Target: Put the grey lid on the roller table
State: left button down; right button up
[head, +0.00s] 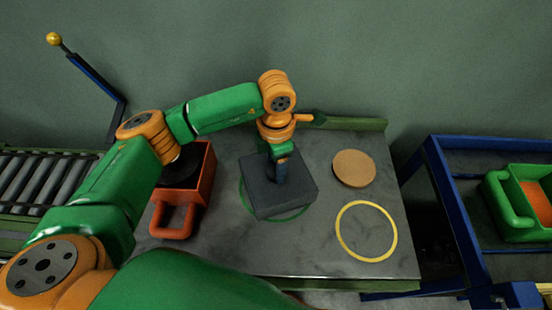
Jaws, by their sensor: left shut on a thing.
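The grey lid (262,190) is a dark, square, block-like piece above the middle of the grey worktable (325,225). It covers much of a green ring marked on the tabletop. My left gripper (281,178) comes down from above and is shut on the lid at its upper middle; the fingertips are partly hidden. I cannot tell whether the lid touches the tabletop. The roller table (45,182), with its grey rollers, is at the left edge, partly hidden by my left arm. My right gripper is not in view.
An orange-red bin (176,221) with a dark round thing inside stands left of the lid. A tan disc (354,168) and a yellow ring (367,232) are to the right. A blue cart (452,205) carries a green bin (522,215). A blue post with a yellow ball (92,79) rises behind the rollers.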

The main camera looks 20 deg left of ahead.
pick_arm(q)
jog(key=shift+f, duration=0.2)
jog(key=shift+c, duration=1)
grip_release()
jog(key=shift+r, duration=0.35)
jog(key=shift+w+r, duration=0.1)
jog(key=shift+r, duration=0.25)
notch_tip(320, 180, up, 11)
jog(key=b, duration=0.2)
jog(key=shift+d, duration=0.1)
